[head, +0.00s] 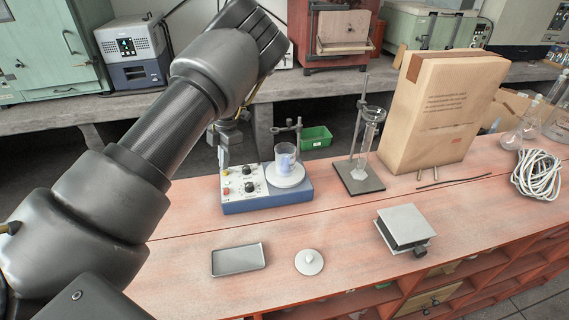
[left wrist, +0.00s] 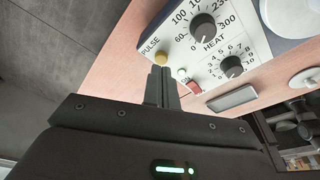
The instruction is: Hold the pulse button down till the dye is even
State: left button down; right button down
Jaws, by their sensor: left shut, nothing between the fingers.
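The blue and white hotplate stirrer (head: 265,204) stands on the bench. On its white plate is a clear beaker (head: 285,150) with some blue in it; how even the colour is, is too small to tell. The yellow pulse button (left wrist: 161,58) shows in the left wrist view at the panel's corner, beside the HEAT knob (left wrist: 204,27) and a red switch (left wrist: 194,88). My left gripper (left wrist: 160,72) is shut and empty, its fingertips right at the button; I cannot tell whether they press it. In the head view it (head: 223,166) points down over the panel's left side. My right gripper is out of view.
A grey tray (head: 238,260), a white knobbed disc (head: 309,262) and a lab jack (head: 405,226) lie in front. A stand with glassware (head: 360,180), a large paper package (head: 440,115) and coiled white cable (head: 538,175) are to the right. The bench left of the tray is clear.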

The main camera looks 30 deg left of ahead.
aim_at(226, 171)
pick_arm(q)
jog(key=shift+b+x, duration=0.45)
jog(key=shift+x, duration=0.5)
dwell(0.4)
jog(key=shift+w+r, duration=0.15)
dwell(3.2)
jog(key=p+v, duration=0.1)
jog(key=v, duration=0.1)
jog(key=p+v, duration=0.1)
jog(key=p, duration=0.1)
jog(key=s+p+v, duration=0.1)
jog(key=v, duration=0.1)
jog(key=shift+a+r+p, duration=0.1)
jog(key=shift+r+p, duration=0.25)
jog(key=shift+r, duration=0.15)
